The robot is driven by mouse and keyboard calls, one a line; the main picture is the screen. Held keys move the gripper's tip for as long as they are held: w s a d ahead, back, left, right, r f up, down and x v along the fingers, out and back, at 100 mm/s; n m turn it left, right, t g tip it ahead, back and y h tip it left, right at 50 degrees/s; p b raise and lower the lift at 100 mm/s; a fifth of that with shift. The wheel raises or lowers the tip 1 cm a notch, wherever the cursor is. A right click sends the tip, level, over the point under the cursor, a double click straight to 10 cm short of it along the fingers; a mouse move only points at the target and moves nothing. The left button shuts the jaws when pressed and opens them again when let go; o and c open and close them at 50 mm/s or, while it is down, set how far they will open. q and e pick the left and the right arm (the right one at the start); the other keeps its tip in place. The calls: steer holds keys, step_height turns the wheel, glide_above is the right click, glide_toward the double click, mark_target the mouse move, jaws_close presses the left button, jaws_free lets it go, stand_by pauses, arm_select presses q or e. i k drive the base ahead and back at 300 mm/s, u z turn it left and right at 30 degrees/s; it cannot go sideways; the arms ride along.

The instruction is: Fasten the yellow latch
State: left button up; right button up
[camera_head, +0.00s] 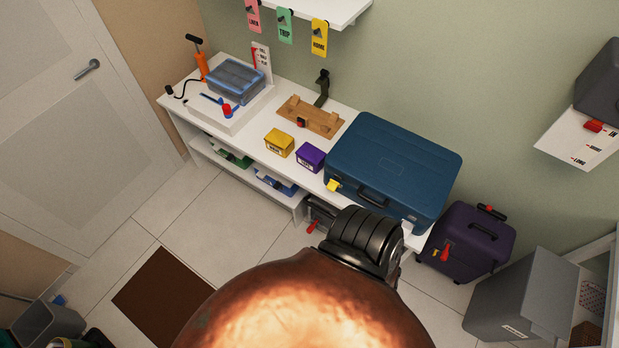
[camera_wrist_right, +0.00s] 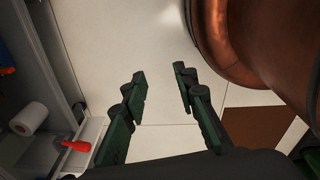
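The yellow latch (camera_head: 334,185) is on the front left corner of the closed blue suitcase (camera_head: 395,155), which lies flat on the right end of the white bench. Whether the latch is fastened is too small to tell. My right gripper (camera_wrist_right: 162,80) shows in the right wrist view with its two green-black fingers apart and nothing between them. It is over the pale floor, and the latch is not in that view. My left gripper is in neither view. A copper-coloured part of my own body fills the bottom middle of the head view.
A yellow box (camera_head: 279,143) and a purple box (camera_head: 310,157) stand left of the suitcase. A purple case (camera_head: 468,243) stands on the floor to the right. In the wrist view, a shelf with a white roll (camera_wrist_right: 29,118) and a red object (camera_wrist_right: 75,146) is at the left.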

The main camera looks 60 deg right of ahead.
mark_target(331, 186)
steer(key=i, duration=1.7)
steer(key=z, duration=3.6)
steer(key=k, duration=0.5)
steer(key=u, duration=0.85)
